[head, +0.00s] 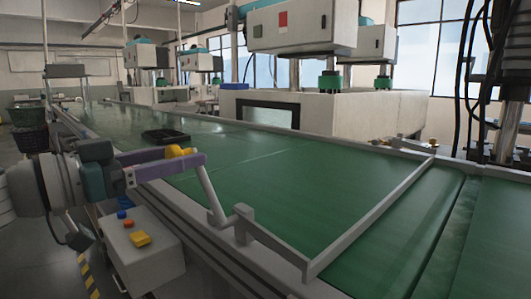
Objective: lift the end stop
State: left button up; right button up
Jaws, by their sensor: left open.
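The end stop (372,218) is a thin grey bar lying low across the green belt, from the near rail to the far rail. At its near end, a grey arm runs along the near rail to a block, and a bent grey rod (210,195) rises from there. My left gripper (190,160) comes in from the left at the rod's upper end, with purple and yellow parts showing. It is open; whether it touches the rod I cannot tell. My right gripper is not in view.
A black tray (165,136) lies farther back on the green belt (270,190). A grey button box (145,258) stands below the near rail. White machines (300,25) line the far side. Dark hoses hang at the right. The belt between tray and end stop is clear.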

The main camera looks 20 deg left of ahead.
pick_arm(q)
jog(key=shift+c, duration=0.4)
grip_shut()
dwell(0.9)
